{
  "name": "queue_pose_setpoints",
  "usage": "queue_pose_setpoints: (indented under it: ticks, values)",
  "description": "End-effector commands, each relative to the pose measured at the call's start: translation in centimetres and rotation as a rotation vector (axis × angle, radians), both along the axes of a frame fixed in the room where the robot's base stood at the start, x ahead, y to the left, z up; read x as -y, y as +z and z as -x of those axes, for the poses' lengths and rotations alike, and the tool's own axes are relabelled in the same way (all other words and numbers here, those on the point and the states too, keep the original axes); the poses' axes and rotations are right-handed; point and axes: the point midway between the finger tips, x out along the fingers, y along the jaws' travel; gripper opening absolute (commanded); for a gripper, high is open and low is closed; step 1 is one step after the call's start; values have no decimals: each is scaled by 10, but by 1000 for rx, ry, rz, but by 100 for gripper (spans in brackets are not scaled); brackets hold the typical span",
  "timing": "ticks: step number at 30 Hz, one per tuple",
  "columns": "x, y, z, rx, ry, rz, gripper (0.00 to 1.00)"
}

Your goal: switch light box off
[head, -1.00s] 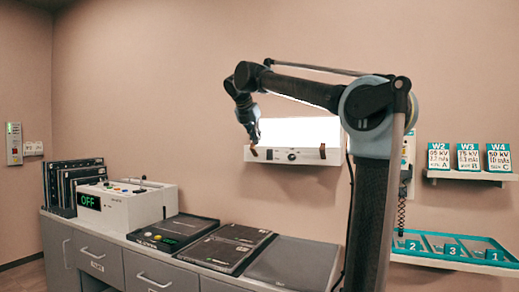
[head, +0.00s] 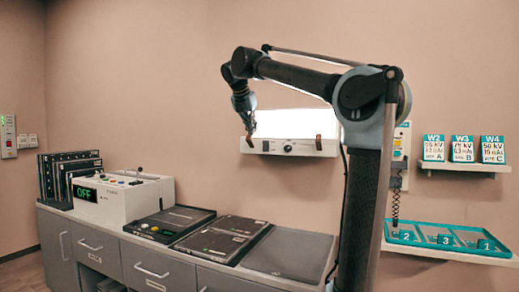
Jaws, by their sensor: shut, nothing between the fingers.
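The light box on the back wall has a bright white panel (head: 295,122) that is lit. Below the panel runs a white control strip (head: 303,148) with a dark round knob, small marks and two brown clips. My gripper (head: 248,134) is shut and empty.
A white console (head: 122,198) with an OFF display stands on the grey cabinets at left. Dark flat cassettes (head: 222,238) lie along the cabinet top. At right are a card shelf (head: 462,168) and a teal tray (head: 448,238) with numbered slots.

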Motion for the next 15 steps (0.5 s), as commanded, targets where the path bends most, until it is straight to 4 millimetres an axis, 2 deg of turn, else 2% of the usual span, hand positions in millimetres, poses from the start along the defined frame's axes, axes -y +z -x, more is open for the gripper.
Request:
queue_pose_setpoints:
  ticks: [8, 15]
  values:
    - [2, -9, -5, 0, -1, 1, 0]
    - [11, -40, -25, 0, -1, 0, 0]
